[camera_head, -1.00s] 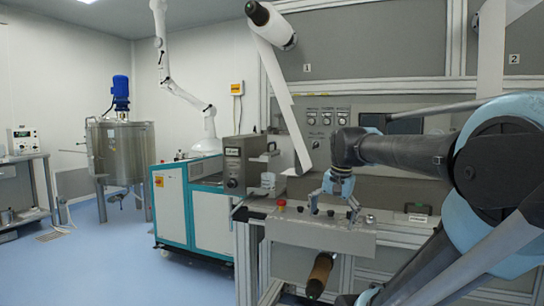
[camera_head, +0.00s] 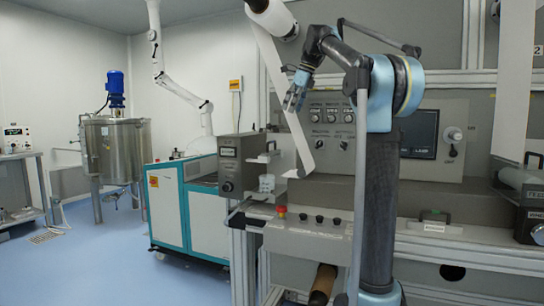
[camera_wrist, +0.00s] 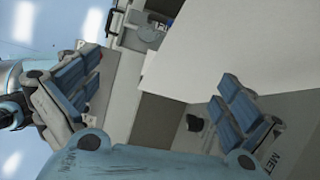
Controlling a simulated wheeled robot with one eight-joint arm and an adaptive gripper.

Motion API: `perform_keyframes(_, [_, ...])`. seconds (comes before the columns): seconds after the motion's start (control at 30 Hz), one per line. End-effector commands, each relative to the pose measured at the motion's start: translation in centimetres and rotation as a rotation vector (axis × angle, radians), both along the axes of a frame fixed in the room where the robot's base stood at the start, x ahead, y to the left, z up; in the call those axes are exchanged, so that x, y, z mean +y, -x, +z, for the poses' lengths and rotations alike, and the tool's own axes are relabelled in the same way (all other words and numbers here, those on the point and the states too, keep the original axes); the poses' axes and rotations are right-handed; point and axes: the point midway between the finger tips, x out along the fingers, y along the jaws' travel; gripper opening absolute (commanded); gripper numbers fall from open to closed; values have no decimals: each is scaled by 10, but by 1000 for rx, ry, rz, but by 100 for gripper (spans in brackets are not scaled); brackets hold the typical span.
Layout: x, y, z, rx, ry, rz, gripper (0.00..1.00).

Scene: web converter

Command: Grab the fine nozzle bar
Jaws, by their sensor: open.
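My gripper (camera_head: 294,98) is raised in front of the grey machine panel, beside the hanging white web. In the wrist view its two blue-padded fingers (camera_wrist: 158,108) stand wide apart, with nothing held between them. I cannot pick out the fine nozzle bar with certainty. A small piece with a white label (camera_head: 434,226) lies on the machine's ledge to the right of my arm in the head view. It is too small to read, and my gripper is well away from it.
The white web (camera_head: 283,95) hangs close to my gripper. A panel of knobs (camera_head: 331,115) is behind it. A grey unit (camera_head: 238,165) stands on the ledge's left end, above a row of buttons with a red one (camera_head: 281,211).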

Motion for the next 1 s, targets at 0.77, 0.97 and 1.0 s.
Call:
perform_keyframes(0.77, [44, -25, -67, 40, -31, -88, 100])
perform_keyframes(0.97, [54, -29, -91, 41, -32, -89, 100])
perform_keyframes(1.0, [55, -29, -94, 41, -32, -89, 100])
